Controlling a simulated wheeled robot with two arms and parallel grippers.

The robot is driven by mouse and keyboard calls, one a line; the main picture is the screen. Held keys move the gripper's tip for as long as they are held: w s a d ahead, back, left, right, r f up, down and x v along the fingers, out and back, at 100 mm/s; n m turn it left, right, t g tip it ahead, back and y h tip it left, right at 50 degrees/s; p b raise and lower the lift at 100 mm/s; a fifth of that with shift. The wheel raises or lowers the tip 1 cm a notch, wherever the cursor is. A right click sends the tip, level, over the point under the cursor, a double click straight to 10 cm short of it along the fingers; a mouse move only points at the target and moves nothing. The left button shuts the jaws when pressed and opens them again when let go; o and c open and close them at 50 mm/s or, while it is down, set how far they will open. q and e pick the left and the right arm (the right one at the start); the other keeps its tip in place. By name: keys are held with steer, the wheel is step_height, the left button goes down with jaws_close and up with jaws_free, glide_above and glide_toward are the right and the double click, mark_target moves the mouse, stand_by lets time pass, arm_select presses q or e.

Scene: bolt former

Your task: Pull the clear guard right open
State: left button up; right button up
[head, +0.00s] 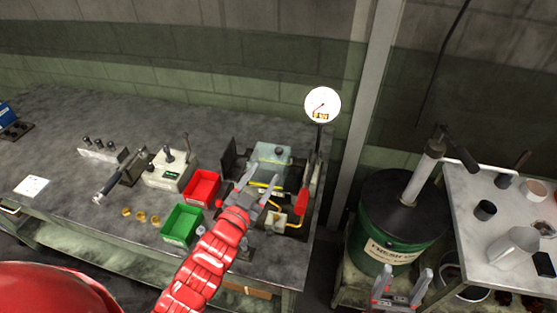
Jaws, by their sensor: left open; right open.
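A pale blue-grey, box-like part (268,154) with a dark knob on top sits in the bolt former at the back right of the bench; it looks like the clear guard, but I cannot tell how far open it is. My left gripper (258,184) is open and empty, in front of this part and over the machine's front, hiding some of it. I cannot tell whether it touches anything. My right gripper (404,274) is open and empty at the lower right, away from the machine, in front of the green drum.
A red bin (202,186) and a green bin (181,226) stand left of the machine. A red-handled lever (302,201) and a round gauge (322,104) rise at its right. A green drum (385,244) with a pump stands right of the bench.

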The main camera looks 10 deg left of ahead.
mark_target(277, 154)
arm_select(q)
steer(key=w, duration=0.3)
steer(key=w+d, duration=0.1)
steer(key=w, duration=0.4)
steer(key=shift+w+d+r, duration=0.15)
steer(key=shift+w+d, duration=0.15)
steer(key=shift+d, duration=0.1)
steer(key=shift+w+d, duration=0.1)
steer(key=shift+w, duration=0.5)
jaws_close()
stand_by(0.4)
